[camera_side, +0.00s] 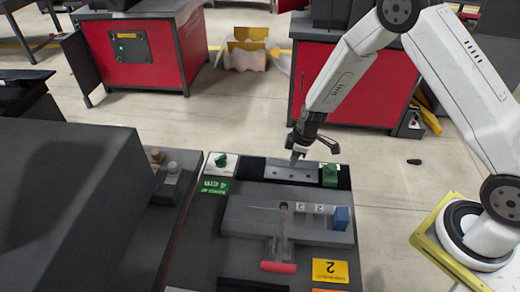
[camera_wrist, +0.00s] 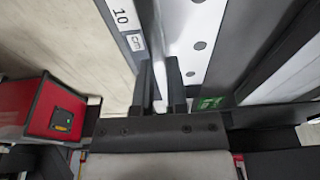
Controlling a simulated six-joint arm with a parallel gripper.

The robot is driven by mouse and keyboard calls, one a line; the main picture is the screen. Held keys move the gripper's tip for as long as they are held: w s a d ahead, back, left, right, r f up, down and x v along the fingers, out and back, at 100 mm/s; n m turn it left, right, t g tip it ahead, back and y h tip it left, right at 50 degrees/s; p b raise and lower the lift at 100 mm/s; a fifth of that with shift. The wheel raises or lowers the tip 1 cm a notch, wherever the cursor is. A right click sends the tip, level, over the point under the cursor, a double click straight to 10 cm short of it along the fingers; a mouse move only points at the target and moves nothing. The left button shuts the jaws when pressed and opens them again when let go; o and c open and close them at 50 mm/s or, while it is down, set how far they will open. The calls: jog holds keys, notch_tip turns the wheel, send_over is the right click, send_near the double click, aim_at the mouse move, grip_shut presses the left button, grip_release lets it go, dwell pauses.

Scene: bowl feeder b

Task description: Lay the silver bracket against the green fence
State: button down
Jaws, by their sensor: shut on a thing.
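The silver bracket (camera_side: 291,170) is a flat grey strip with a row of dark holes, lying along the back of the dark work board. In the wrist view the bracket (camera_wrist: 197,45) runs up and away from the fingers. My gripper (camera_side: 299,153) points down at the bracket's back edge, right of its middle. Its two fingers (camera_wrist: 161,88) are shut on the bracket's edge. A small green block (camera_side: 329,175) stands just past the bracket's right end; it looks like the green fence. I cannot tell whether the two touch.
A strip marked "10 cm" (camera_wrist: 123,30) runs left of the fingers. A grey fixture (camera_side: 285,222) with a blue block (camera_side: 341,218) and a red-handled lever (camera_side: 278,266) stands in front. A green "4 cm" label (camera_side: 215,186) and a green knob (camera_side: 221,160) lie left.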

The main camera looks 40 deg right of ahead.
jog(key=shift+f, duration=0.35)
jog(key=c, duration=0.6)
grip_release()
jog(key=shift+r, duration=0.15)
jog(key=shift+s+d+r, duration=0.15)
jog(key=shift+r, duration=0.9)
jog(key=shift+s+d+r, duration=0.1)
jog(key=shift+d+r, duration=0.1)
jog(key=shift+r, duration=0.8)
jog(key=shift+s+d+r, duration=0.15)
jog(key=shift+r, duration=0.9)
jog(key=shift+s+d+r, duration=0.1)
jog(key=shift+s+r, duration=0.05)
jog(key=shift+r, duration=0.4)
jog(key=shift+r, duration=0.1)
